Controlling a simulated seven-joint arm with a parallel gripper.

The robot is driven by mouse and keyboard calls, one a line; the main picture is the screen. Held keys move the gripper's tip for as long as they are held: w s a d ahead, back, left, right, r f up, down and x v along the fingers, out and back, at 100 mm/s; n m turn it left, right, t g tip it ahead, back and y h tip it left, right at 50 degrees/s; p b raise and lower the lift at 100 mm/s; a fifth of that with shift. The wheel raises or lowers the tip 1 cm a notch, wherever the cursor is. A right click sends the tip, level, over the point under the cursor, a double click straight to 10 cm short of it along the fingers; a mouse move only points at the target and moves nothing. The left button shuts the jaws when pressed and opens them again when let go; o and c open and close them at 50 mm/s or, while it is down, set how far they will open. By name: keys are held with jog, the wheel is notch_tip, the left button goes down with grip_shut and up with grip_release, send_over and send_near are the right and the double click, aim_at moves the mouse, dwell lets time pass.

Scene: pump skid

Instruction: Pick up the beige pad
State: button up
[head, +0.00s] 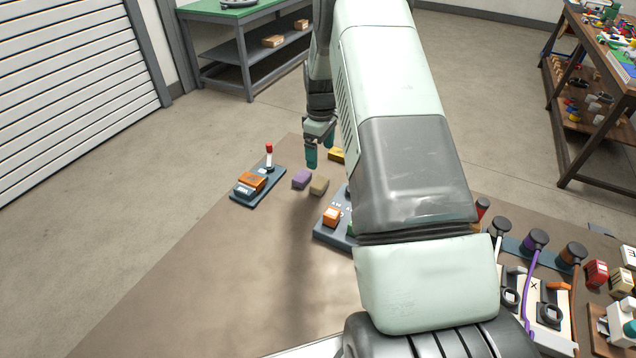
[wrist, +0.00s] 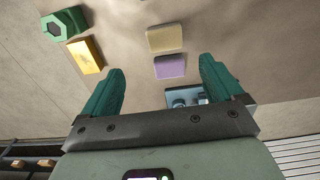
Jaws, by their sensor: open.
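The beige pad (head: 319,186) is a small block lying flat on the brown table, touching or very near a purple pad (head: 302,179). In the wrist view the beige pad (wrist: 164,38) lies beyond the purple pad (wrist: 170,67), with a thin gap between them. My gripper (head: 319,158) is above the table just behind these pads, fingers pointing down. In the wrist view my gripper's teal fingers (wrist: 158,80) are wide apart and hold nothing. The beige pad is ahead of the fingertips, not between them.
A yellow block (head: 336,155) lies close behind the gripper; a green hexagonal piece (wrist: 64,25) is beside it. A panel with an orange block and red-topped lever (head: 260,186) stands left. Another panel (head: 332,228) is partly hidden by my arm. The table's front left is clear.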

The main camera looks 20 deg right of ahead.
send_over(320, 182)
jog(key=f, duration=0.5)
jog(key=shift+w+d+f, duration=0.15)
jog(key=shift+w+f, duration=0.2)
jog(key=shift+w, duration=0.05)
jog(key=f, duration=0.4)
jog(key=shift+s+a+f, duration=0.2)
jog(key=shift+s+f, duration=0.1)
jog(key=shift+s, duration=0.05)
jog(key=shift+f, duration=0.4)
jog(key=c, duration=1.1)
